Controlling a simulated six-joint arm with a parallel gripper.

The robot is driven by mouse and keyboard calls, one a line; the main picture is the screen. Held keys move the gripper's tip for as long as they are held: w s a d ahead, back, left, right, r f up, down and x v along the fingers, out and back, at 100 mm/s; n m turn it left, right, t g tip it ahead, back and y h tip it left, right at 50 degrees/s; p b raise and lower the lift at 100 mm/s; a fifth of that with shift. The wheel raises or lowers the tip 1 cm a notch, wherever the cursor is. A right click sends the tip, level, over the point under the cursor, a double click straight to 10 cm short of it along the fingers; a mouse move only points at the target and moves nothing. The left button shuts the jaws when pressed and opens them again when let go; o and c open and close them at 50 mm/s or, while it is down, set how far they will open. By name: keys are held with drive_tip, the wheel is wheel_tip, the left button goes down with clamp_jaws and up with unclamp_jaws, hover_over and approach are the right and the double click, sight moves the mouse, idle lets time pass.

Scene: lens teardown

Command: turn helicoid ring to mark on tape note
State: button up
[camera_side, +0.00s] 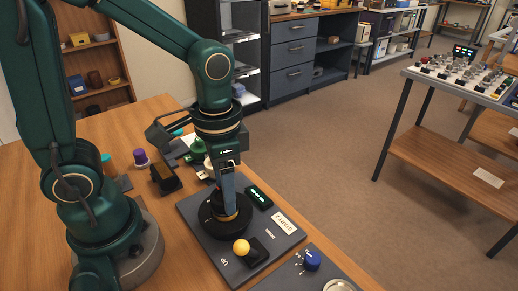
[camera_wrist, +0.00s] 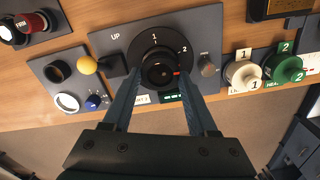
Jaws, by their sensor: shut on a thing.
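A black round dial (camera_wrist: 160,45) with white marks 1 and 2 sits on a dark grey panel. A black ring-like knob (camera_wrist: 161,77) stands at its centre, with a small orange-red mark on its right side in the wrist view. No part is labelled helicoid ring; this knob is the turnable ring I see. My gripper (camera_wrist: 161,74) is shut on the knob, one finger on each side. In the side view my gripper (camera_side: 229,208) points down onto the dial (camera_side: 222,232). A cream label with dark writing (camera_side: 285,222), perhaps the tape note, lies on the panel; fingers partly hide it in the wrist view.
A yellow ball lever (camera_side: 241,247) stands beside the dial, near "UP". A lit green display (camera_side: 258,196) is on the other side. A blue knob (camera_side: 312,260) is on a neighbouring panel. White (camera_wrist: 243,74) and green (camera_wrist: 284,70) numbered knobs stand to the right.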

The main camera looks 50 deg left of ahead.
drive_tip(key=shift+n, duration=2)
drive_tip(key=o, duration=1.4)
drive_tip(key=shift+r, duration=2.6)
